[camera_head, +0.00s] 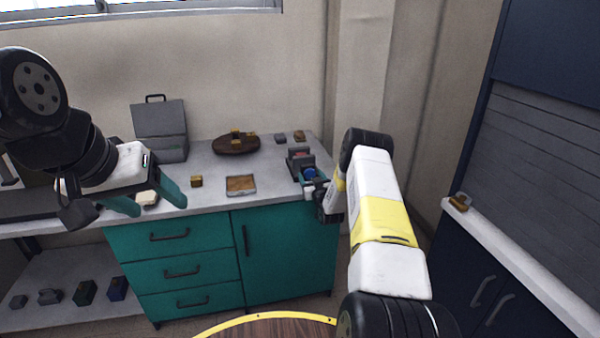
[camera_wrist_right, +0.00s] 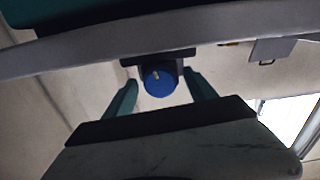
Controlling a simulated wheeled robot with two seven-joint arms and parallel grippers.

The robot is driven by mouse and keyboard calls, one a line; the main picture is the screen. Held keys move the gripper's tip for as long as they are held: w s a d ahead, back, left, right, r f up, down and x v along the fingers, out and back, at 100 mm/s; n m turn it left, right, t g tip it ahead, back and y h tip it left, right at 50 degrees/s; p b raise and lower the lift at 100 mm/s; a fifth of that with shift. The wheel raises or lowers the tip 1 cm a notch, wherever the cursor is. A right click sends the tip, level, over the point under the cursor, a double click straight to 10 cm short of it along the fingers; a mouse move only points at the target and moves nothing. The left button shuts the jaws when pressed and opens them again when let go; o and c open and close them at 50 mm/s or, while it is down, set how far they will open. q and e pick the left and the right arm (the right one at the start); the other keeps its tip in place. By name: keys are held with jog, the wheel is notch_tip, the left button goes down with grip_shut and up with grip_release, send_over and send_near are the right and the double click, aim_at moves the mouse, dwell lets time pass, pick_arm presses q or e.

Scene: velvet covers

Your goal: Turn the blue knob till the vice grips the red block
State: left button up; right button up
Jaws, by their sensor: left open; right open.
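The blue knob (camera_head: 309,173) is on the front of the grey vice (camera_head: 299,158), at the right end of the grey counter. The red block (camera_head: 302,153) sits in the vice and shows only as a small patch; I cannot tell whether the jaws touch it. My right gripper (camera_head: 314,186) is right in front of the knob, partly hidden by its own wrist. In the right wrist view the knob (camera_wrist_right: 159,80) lies between the two open green fingers of this gripper (camera_wrist_right: 160,88), with gaps on both sides. My left gripper (camera_head: 154,200) is open and empty at the counter's left front.
A wooden tray (camera_head: 241,184), a small brown block (camera_head: 196,181) and a round brown board (camera_head: 236,146) with blocks lie on the counter (camera_head: 215,175). A grey toolbox (camera_head: 160,125) stands open at the back left. A cream object (camera_head: 147,198) lies near my left gripper.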

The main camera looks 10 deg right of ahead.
jog(key=c, duration=1.4)
jog(key=shift+m, duration=1.2)
jog(key=shift+f+m, duration=0.1)
jog(key=shift+m, duration=1.8)
jog(key=o, duration=1.4)
